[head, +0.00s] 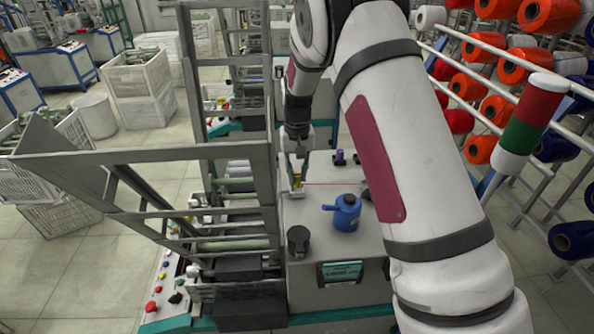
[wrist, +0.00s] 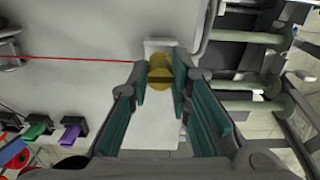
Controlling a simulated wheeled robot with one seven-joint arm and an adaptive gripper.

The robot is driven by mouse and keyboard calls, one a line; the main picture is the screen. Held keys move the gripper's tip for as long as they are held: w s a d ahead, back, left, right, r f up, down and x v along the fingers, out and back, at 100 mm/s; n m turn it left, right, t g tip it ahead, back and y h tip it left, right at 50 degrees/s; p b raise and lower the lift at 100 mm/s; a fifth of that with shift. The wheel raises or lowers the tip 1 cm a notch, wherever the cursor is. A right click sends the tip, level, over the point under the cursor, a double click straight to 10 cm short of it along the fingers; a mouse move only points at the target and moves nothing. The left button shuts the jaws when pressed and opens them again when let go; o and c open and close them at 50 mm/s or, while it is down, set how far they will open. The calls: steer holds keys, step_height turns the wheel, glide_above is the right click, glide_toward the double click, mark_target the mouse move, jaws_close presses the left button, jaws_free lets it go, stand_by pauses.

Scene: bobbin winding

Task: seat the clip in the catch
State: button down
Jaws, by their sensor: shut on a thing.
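My gripper (wrist: 160,80) is shut on a small yellow piece (wrist: 159,68), which looks like the clip. Its green-padded fingers are on either side of it. In the head view my gripper (head: 297,166) points down, with the yellow clip (head: 297,180) low between the fingers. A white block (wrist: 160,45), which may be the catch, is right at the clip; it also shows under the fingers in the head view (head: 297,194). I cannot tell whether clip and block touch or are seated together. A taut red thread (wrist: 75,59) runs up to the clip area.
A blue pot (head: 345,213) and a dark cylinder (head: 299,241) stand on the grey machine top (head: 325,285). Green (wrist: 38,127) and purple (wrist: 72,134) pieces sit in black holders. A grey metal frame (head: 265,120) rises close to my gripper's left in the head view.

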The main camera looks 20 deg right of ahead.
steer(key=shift+f, duration=0.25)
steer(key=shift+f, duration=0.35)
steer(key=shift+f, duration=0.45)
steer(key=c, duration=1.4)
jaws_free()
steer(key=shift+r, duration=0.1)
